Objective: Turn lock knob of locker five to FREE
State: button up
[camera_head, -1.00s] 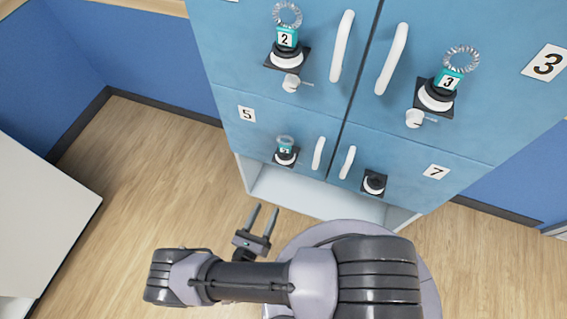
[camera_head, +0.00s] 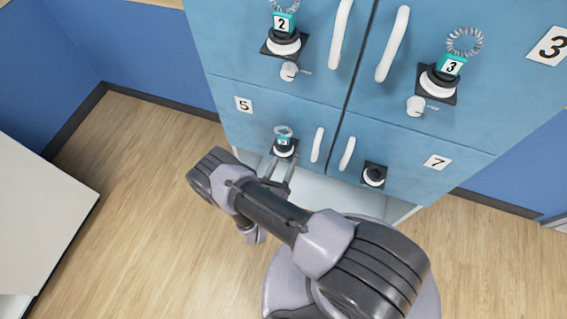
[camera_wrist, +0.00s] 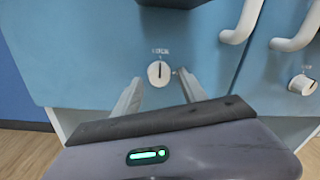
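Locker five's door (camera_head: 255,124) is the lower left blue door, with a "5" plate. Its black lock with a teal tag (camera_head: 284,143) shows in the head view. In the wrist view the round white lock knob (camera_wrist: 158,73) is near the centre, with a dark mark standing roughly upright on it. Small lettering above the knob is too blurred to read surely. My gripper (camera_head: 278,172) is just below the lock in the head view. In the wrist view my gripper (camera_wrist: 160,90) is open, its fingers either side of the knob and nearer the camera; contact is not visible.
A white door handle (camera_wrist: 245,20) is at the upper right of the knob. Locker seven's knob (camera_wrist: 302,85) and lock (camera_head: 374,175) are to the right. A white surface (camera_head: 40,200) stands at the left. The wood floor (camera_head: 130,170) between is clear.

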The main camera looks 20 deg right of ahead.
grip_shut()
jog(key=shift+w+a+r+m+y+p, duration=0.1)
jog(key=shift+m+p, duration=0.05)
jog(key=shift+m, duration=2.75)
jog(key=shift+s+a+m+y+p, duration=0.1)
jog(key=shift+m+p, duration=0.05)
jog(key=shift+m, duration=2.75)
jog(key=shift+w+r+m+y+p, duration=0.1)
jog(key=shift+m+p, duration=0.05)
jog(key=shift+m, duration=2.75)
